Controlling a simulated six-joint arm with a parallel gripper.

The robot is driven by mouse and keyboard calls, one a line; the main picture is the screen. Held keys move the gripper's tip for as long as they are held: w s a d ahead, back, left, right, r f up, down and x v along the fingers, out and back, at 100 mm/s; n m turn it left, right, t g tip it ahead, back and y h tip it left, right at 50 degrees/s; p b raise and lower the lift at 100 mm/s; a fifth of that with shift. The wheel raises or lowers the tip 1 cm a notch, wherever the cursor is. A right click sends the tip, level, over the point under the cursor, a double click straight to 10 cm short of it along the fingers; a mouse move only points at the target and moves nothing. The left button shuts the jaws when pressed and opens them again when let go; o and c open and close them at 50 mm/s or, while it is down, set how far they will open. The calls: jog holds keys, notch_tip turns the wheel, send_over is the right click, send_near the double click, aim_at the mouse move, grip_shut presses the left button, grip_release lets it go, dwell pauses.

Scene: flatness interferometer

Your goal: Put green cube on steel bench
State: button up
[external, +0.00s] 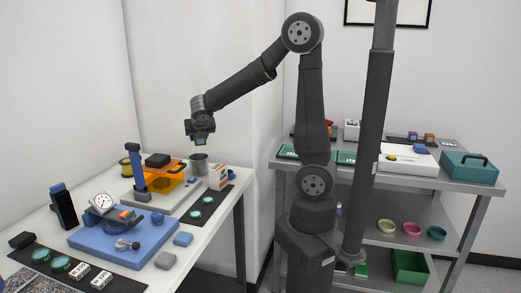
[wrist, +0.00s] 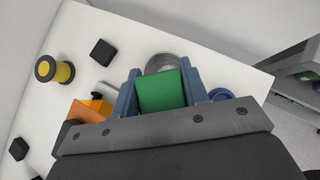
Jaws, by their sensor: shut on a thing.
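The green cube (wrist: 162,92) is between the two blue fingers of my gripper (wrist: 160,88) in the wrist view. In the external view a little green shows at the tip of my gripper (external: 200,139), which points down above the back of the white table and is shut on the cube. The cube is in the air, above and near a grey metal cup (external: 198,163). The steel bench (external: 462,186), a grey metal bench with a lower shelf, stands at the right behind my arm. My arm hides part of its top.
The white table (external: 222,223) holds an orange fixture (external: 165,180), a blue base plate (external: 115,240), a dark mat with green discs and a yellow-black spool (wrist: 54,70). On the bench are a teal toolbox (external: 469,168), a white box and green boards. A dark column stands before it.

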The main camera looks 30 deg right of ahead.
jog(key=s+a+r+n+y, duration=0.1)
jog(key=a+r+n+y, duration=0.15)
jog(key=a, duration=0.45)
jog(key=a+r+n+y, duration=0.2)
jog(key=a+r+n, duration=0.2)
jog(key=a, duration=0.4)
jog(key=s+a+r+n+g+y, duration=0.1)
jog(key=s+a, duration=0.2)
jog(key=s+a+r+n+g+y, duration=0.1)
jog(key=s+a+n, duration=0.1)
jog(key=s+a, duration=0.1)
jog(key=s+a+r+n+g+y, duration=0.1)
jog(key=s+a+r+n, duration=0.1)
jog(key=a, duration=0.3)
jog(key=shift+s+a+y, duration=0.25)
jog(key=shift+s, duration=0.25)
jog(key=s+a+f+n+g+y, duration=0.1)
jog(key=s+a+f+n+g, duration=0.1)
jog(key=s, duration=1.1)
jog(key=s+a+f+n+g+y, duration=0.1)
jog(key=s+n, duration=0.3)
jog(key=s, duration=0.9)
jog(key=shift+a+f+g, duration=0.6)
jog(key=shift+g, duration=0.1)
jog(key=shift+w, duration=0.1)
